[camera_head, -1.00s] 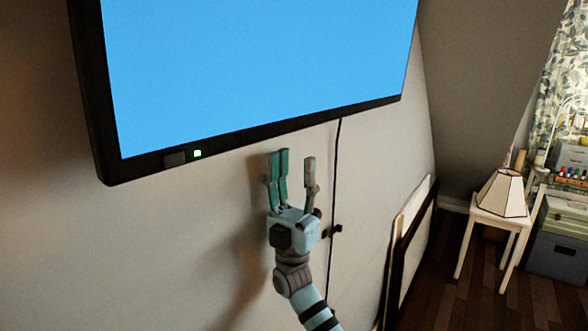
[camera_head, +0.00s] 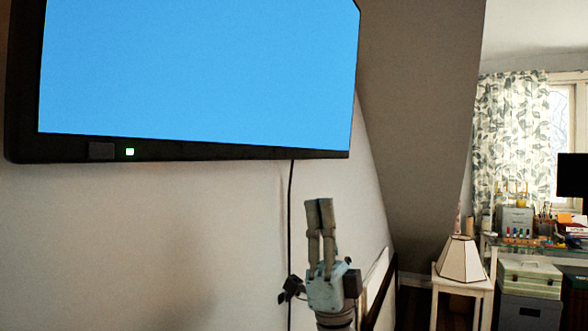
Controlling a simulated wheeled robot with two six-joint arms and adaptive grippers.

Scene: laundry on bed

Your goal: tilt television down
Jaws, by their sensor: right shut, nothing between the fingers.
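The television (camera_head: 200,75) hangs on the wall at the upper left, with a lit blue screen and a black frame. My left gripper is not in view.
A black cable (camera_head: 290,215) hangs from the television down the wall, behind my right gripper. A white lamp (camera_head: 461,260) stands on a small white table (camera_head: 463,284) at the right. A cluttered desk and a curtain (camera_head: 510,140) are farther back.

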